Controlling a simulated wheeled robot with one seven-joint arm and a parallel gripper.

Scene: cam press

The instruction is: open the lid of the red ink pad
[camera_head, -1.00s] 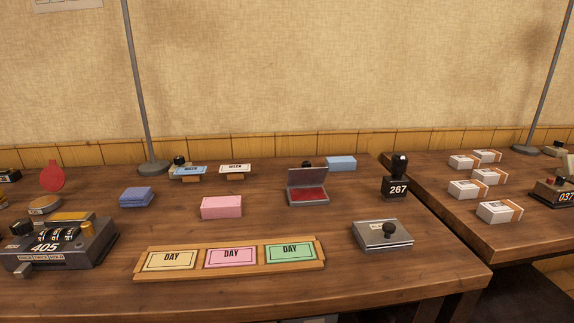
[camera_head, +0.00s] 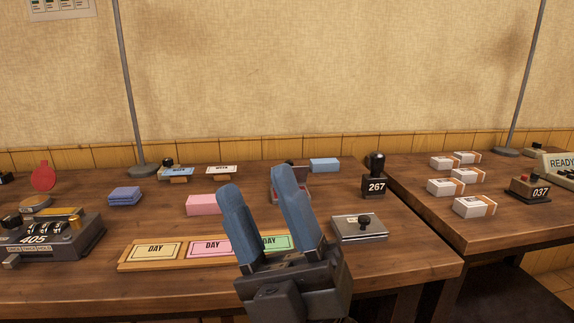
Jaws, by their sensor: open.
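The red ink pad (camera_head: 304,180) is a grey metal box near the middle of the table. Its lid stands raised and a red pad shows inside in the earlier picture; now my finger hides most of it. A second flat grey metal case (camera_head: 358,232) with a black knob on top lies shut at the front right; its pad colour does not show. My gripper (camera_head: 257,184) is open and empty, with blue fingers pointing up and away. It appears in front of the red pad, apart from the shut case.
A card rack (camera_head: 128,262) with three DAY cards lies at the front, partly behind my gripper. A pink block (camera_head: 203,205), a 267 stamp (camera_head: 375,185) and a 405 numbering machine (camera_head: 45,240) stand around. Bare table lies between the blocks. White boxes (camera_head: 474,207) sit on the right table.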

